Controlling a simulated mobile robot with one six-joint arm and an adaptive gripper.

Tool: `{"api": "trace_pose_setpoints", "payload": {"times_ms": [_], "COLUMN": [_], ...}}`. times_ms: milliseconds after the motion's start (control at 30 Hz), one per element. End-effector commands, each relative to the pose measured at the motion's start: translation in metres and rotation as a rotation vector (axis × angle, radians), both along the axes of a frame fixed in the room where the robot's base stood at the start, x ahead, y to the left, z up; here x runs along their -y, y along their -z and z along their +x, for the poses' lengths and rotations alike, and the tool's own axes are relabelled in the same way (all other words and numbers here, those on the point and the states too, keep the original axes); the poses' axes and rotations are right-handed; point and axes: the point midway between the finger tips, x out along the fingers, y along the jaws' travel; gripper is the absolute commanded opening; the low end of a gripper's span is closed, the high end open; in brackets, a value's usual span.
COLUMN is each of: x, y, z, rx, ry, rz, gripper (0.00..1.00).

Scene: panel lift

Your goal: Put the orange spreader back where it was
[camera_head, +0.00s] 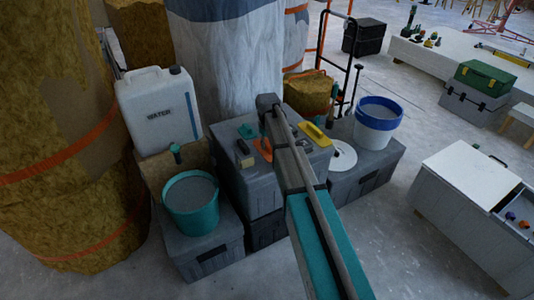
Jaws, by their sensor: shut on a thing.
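The orange spreader (262,149) shows at the top of the grey crate (252,189), between a teal-handled tool (247,131) and a small grey-and-tan block (244,157). My gripper (263,136) is at the far end of my arm, pointing down at the spreader, and is shut on it. The fingers are small and dark here, and my arm hides part of the spreader's right side. I cannot tell whether the spreader touches the crate top or is held just above it.
A yellow float (315,134) lies right of my arm, near a white disc (342,156). A teal bucket (191,204) and white water canister (160,110) stand left. A blue-rimmed bucket (377,122) stands on a grey box at right.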

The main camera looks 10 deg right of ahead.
Motion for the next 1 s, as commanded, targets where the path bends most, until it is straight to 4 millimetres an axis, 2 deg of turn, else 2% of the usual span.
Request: {"api": "trace_pose_setpoints", "payload": {"times_ms": [367, 567, 800, 1000], "x": [0.000, 0.000, 0.000, 0.000], "y": [0.001, 0.013, 0.033, 0.040], "z": [0.001, 0.010, 0.008, 0.008], "rx": [0.000, 0.000, 0.000, 0.000], "ry": [0.000, 0.000, 0.000, 0.000], "rz": [0.000, 0.000, 0.000, 0.000], "gripper": [0.00, 0.00, 0.00, 0.00]}}
